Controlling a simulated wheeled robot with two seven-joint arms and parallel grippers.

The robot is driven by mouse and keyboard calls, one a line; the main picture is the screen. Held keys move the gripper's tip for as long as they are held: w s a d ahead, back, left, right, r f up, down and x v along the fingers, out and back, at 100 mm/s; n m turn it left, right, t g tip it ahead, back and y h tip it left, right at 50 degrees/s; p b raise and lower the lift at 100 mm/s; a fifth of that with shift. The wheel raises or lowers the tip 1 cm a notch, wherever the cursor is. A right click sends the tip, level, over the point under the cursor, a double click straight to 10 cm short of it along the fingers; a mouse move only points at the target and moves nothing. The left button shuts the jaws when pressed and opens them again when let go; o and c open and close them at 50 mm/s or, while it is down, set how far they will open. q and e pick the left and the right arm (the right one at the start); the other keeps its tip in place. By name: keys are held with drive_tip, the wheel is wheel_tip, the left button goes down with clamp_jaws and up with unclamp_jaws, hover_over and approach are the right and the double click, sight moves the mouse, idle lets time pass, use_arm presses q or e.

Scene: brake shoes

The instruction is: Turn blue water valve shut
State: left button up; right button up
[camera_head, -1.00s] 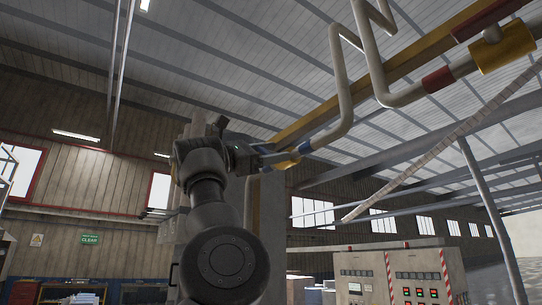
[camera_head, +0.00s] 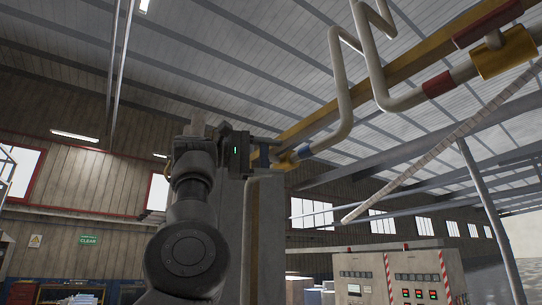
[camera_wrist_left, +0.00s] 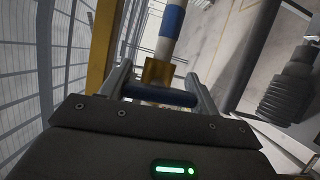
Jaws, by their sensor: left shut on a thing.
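The blue valve handle (camera_wrist_left: 160,95) lies crosswise between the fingers of my left gripper (camera_wrist_left: 158,84) in the left wrist view. The gripper is shut on it. Just beyond the handle is the brass-yellow valve body (camera_wrist_left: 157,71), on a white pipe with a blue band (camera_wrist_left: 173,20). In the head view my left gripper (camera_head: 263,154) is at the pipe's lower end, beside the yellow valve body (camera_head: 285,163) and blue band (camera_head: 303,152). The handle is mostly hidden there by the gripper. My right gripper is not in view.
The white pipe (camera_head: 345,110) bends up to the right along a yellow beam (camera_head: 405,70). Another pipe with a red band (camera_head: 437,84) runs close by. A grey column (camera_head: 266,220) stands behind my arm. A control cabinet (camera_head: 395,275) is at lower right.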

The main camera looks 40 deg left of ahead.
use_arm(q)
drive_tip(key=shift+m, duration=0.4)
drive_tip(key=o, duration=1)
drive_tip(key=b+v, duration=0.2)
drive_tip(key=v, duration=0.8)
drive_tip(key=shift+s+a+r, duration=0.1)
drive_tip(key=shift+s+a, duration=0.15)
drive_tip(key=shift+s, duration=0.05)
drive_tip(key=shift+a, duration=0.1)
